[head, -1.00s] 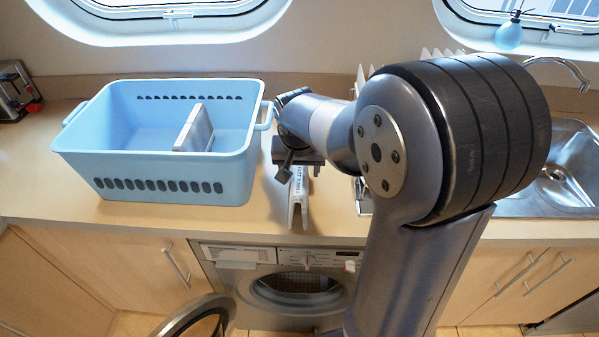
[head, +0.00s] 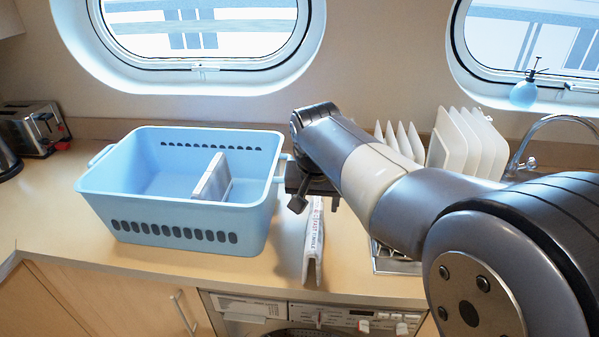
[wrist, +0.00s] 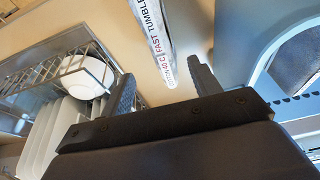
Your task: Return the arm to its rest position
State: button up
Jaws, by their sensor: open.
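My arm reaches over the counter from the lower right in the head view. My gripper (wrist: 165,88) shows in the wrist view with its two fingers spread apart and nothing between them. In the head view the gripper's dark body is beside the right side of the blue basket, and its fingers are mostly hidden. A white printed packet or label strip (head: 313,240) stands on the counter below it. In the wrist view this strip (wrist: 155,35) lies beyond the fingertips, apart from them.
A blue basket (head: 185,215) holding a grey-white block (head: 212,178) stands to the left. A dish rack with white plates (head: 465,143) and a tap (head: 545,122) are at the right. A toaster (head: 38,128) is at far left. A washing machine (head: 300,312) sits under the counter.

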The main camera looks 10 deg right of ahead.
aim_at(316, 217)
jog(key=x, duration=1.1)
jog(key=shift+w+d+f, duration=0.1)
jog(key=shift+f, duration=0.3)
jog(key=shift+w+r, duration=0.15)
jog(key=shift+r, duration=1.65)
